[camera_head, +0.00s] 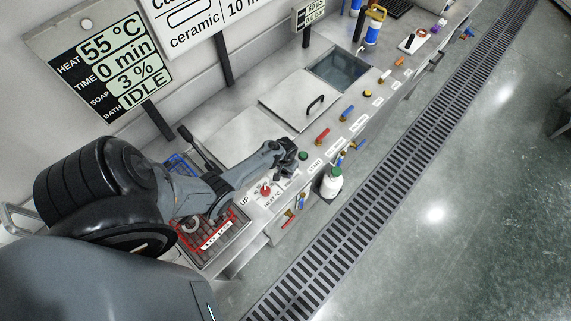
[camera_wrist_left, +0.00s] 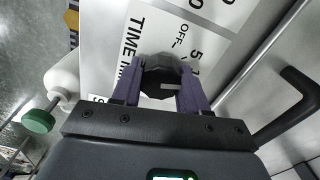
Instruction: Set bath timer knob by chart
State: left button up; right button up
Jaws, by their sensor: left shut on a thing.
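My left gripper (camera_head: 291,158) is at the bench's front control strip. In the left wrist view its fingers (camera_wrist_left: 159,92) are shut on a black faceted knob (camera_wrist_left: 160,72) with a pale pointer mark. The white label (camera_wrist_left: 150,38) around the knob reads TIME, OFF and 5, partly covered. In the head view the knob is hidden by the gripper. The display (camera_head: 105,62) reads heat 55 °C, time 0 min, soap 3 %, bath IDLE. The chart (camera_head: 213,22) is cut off at the top, showing "ceramic" and "10 m". My right gripper is not in view.
A red heat knob (camera_head: 265,190) and a green button (camera_head: 303,155) flank the gripper. A lidded bath (camera_head: 298,100) has a black handle. A red basket (camera_head: 205,238) sits at the near end. A white bottle (camera_head: 331,182) stands by the front edge, above a floor grate (camera_head: 385,165).

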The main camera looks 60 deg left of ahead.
pick_arm(q)
jog(key=shift+m, duration=1.3)
jog(key=o, duration=1.1)
jog(key=shift+w+p, duration=0.1)
jog(key=shift+p, duration=0.2)
jog(key=shift+c, duration=0.2)
jog(key=shift+r, duration=0.1)
notch_tip(320, 180, up, 11)
jog(key=p, duration=0.3)
jog(key=shift+f, duration=0.2)
